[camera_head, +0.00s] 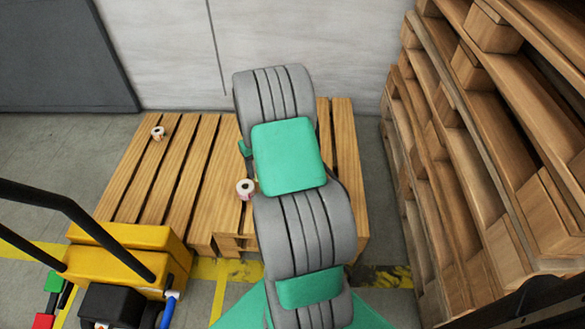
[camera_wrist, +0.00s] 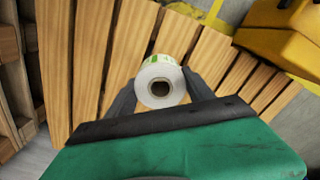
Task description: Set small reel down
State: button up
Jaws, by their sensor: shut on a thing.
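A small white reel (camera_wrist: 160,84) with a dark core hole sits between the fingers of my gripper (camera_wrist: 158,92) in the wrist view. My gripper is shut on it, a finger on each side. In the head view the held reel (camera_head: 246,188) shows at the left edge of my arm, over the wooden pallet (camera_head: 205,170). My arm hides most of the gripper there. I cannot tell whether the reel touches the slats. A second small reel (camera_head: 158,133) lies on the pallet's far left part.
A yellow pallet truck (camera_head: 130,255) with a black handle stands at the front left. Tall stacks of wooden pallets (camera_head: 480,150) rise on the right. A pale wall (camera_head: 165,50) and a grey door (camera_head: 60,55) are behind. The pallet's left slats are mostly bare.

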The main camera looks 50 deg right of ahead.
jog(key=shift+m, duration=0.3)
jog(key=s+d+f+b, duration=0.2)
jog(key=s+d+f, duration=0.1)
jog(key=d+f, duration=0.2)
jog(key=s+d+f+b, duration=0.2)
jog(key=s+d+f, duration=0.1)
jog(key=d+f, duration=0.2)
jog(key=s+d+f+b, duration=0.3)
jog(key=d+f, duration=0.2)
jog(key=shift+s, duration=0.4)
jog(key=f, duration=0.1)
jog(key=f+b, duration=0.1)
jog(key=s+d+f+b, duration=0.1)
jog(key=f, duration=0.1)
jog(key=shift+f, duration=0.1)
jog(key=shift+f+b, duration=0.2)
jog(key=shift+b, duration=0.15)
jog(key=o, duration=1.5)
